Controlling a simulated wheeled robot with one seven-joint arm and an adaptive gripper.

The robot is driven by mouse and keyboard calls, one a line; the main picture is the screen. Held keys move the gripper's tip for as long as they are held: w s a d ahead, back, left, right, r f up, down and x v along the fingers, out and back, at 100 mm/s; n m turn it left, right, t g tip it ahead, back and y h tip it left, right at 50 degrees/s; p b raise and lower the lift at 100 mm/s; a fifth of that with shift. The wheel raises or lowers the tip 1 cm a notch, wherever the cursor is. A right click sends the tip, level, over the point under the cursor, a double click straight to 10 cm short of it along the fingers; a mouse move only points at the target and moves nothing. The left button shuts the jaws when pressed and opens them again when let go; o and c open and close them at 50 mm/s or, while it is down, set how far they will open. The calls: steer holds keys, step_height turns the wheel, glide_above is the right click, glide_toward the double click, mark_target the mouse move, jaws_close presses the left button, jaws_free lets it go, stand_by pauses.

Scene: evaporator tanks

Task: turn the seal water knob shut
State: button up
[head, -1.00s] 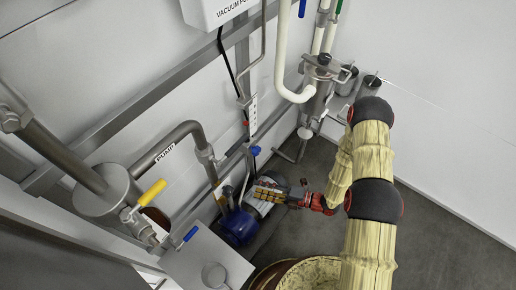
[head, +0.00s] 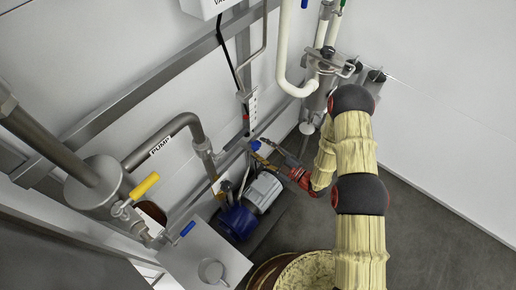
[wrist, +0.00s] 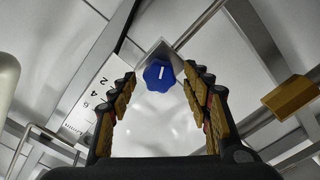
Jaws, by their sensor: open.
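The seal water knob is blue and lobed with a white mark. It shows in the wrist view (wrist: 159,75) at the top centre, between the fingertips in the picture. In the head view the blue knob (head: 254,146) is on the pipework by the wall, just left of my gripper (head: 265,152). My gripper also shows in the wrist view (wrist: 165,82), open, with its tan-padded fingers to either side of the knob. I see no contact, and the remaining gap in depth is unclear.
A scale plate with numbers (wrist: 97,97) is left of the knob. A yellow-brown block (wrist: 291,97) and metal rails lie to the right. In the head view a blue and grey pump (head: 248,207) sits below my gripper, and a yellow-handled valve (head: 144,186) is at left.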

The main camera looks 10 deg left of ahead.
steer(key=shift+x, duration=1.05)
steer(key=shift+c, duration=1.2)
steer(key=c, duration=0.9)
